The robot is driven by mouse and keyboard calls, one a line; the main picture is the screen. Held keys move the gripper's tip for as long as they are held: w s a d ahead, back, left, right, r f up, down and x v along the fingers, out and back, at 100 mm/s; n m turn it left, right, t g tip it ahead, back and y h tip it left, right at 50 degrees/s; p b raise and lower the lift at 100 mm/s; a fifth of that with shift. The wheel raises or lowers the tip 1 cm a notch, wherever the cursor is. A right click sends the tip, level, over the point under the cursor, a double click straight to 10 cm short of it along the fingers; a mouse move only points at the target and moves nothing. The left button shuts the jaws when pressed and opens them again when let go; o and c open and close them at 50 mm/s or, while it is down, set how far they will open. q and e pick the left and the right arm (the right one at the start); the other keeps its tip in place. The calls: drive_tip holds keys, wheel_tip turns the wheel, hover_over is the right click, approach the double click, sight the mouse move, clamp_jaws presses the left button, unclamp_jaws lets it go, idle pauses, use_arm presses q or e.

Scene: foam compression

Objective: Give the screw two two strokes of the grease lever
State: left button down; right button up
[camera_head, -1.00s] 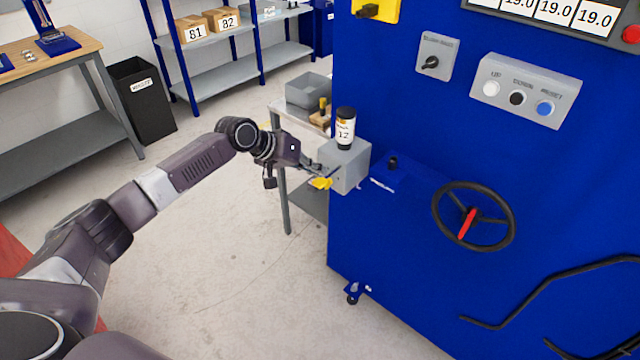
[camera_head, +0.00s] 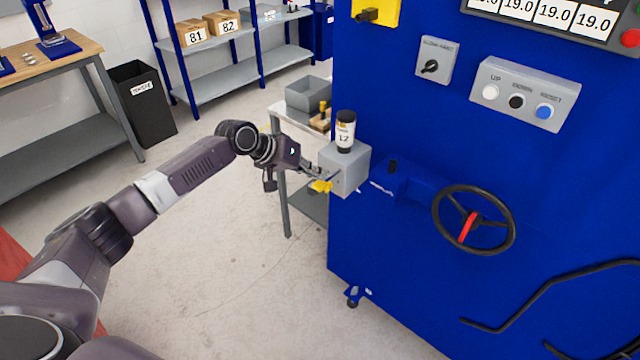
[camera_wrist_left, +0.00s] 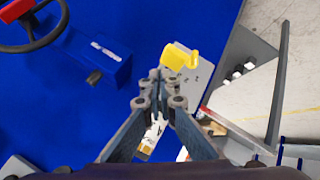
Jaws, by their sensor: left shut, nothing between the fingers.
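The yellow grease lever (camera_head: 320,186) sticks out low on the front of a grey box (camera_head: 352,176) at the left edge of the blue machine. A black-capped grease cartridge (camera_head: 345,132) marked 12 stands upright on that box. My left gripper (camera_head: 315,171) is shut and empty, close beside the lever. In the left wrist view the lever (camera_wrist_left: 181,57) shows just beyond the closed fingertips (camera_wrist_left: 160,80); I cannot tell whether they touch it. The fingers partly hide the grey box there. My right gripper is not in view.
A black and red handwheel (camera_head: 473,220) and a panel with UP, DOWN and RESET buttons (camera_head: 525,95) are on the blue machine (camera_head: 400,290). A small table with a grey bin (camera_head: 308,94) stands behind the gripper. The floor in front is clear.

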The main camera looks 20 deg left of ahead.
sight(319, 184)
use_arm(q)
drive_tip(key=shift+f, duration=0.2)
drive_tip(key=shift+f, duration=0.2)
drive_tip(key=shift+s+f+b, duration=0.1)
drive_tip(key=shift+f+b, duration=0.55)
drive_tip(key=shift+f, duration=0.75)
idle(1.4)
drive_tip(key=shift+r, duration=0.15)
idle(0.4)
drive_tip(key=shift+r+p, duration=1.65)
drive_tip(key=shift+p, duration=0.1)
wheel_tip(319, 184, up, 5)
drive_tip(key=p, duration=0.4)
drive_tip(key=shift+r+p, duration=0.1)
drive_tip(key=shift+p, duration=0.3)
